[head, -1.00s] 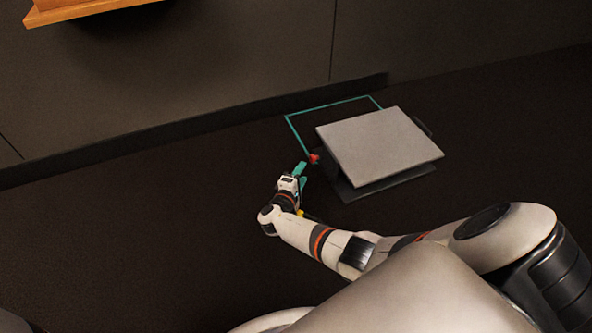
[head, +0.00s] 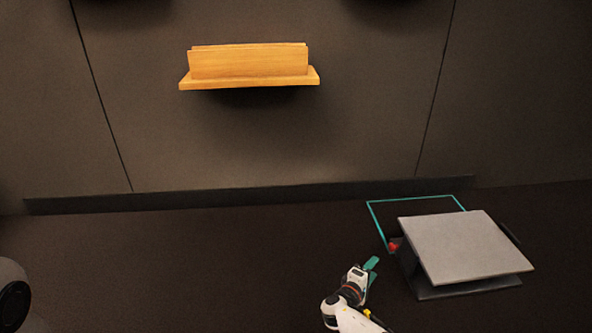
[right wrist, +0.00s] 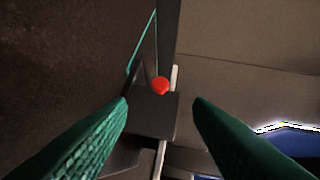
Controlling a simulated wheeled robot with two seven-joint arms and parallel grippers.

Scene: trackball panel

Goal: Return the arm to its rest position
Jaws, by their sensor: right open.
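My right gripper (head: 371,268) has green fingers and is over the dark surface, left of a panel with a tilted grey top (head: 465,246). In the right wrist view its two fingers (right wrist: 160,112) are spread apart with nothing between them. A red ball (head: 394,246) sits at the left side of the panel, a short way beyond the fingertips. The red ball also shows in the right wrist view (right wrist: 160,85), ahead of the gap between the fingers. My left gripper is not in view.
A teal outline (head: 410,200) lies on the dark surface (head: 200,270) behind the panel. A wooden shelf (head: 250,82) is on the back wall. The surface left of my right arm is clear.

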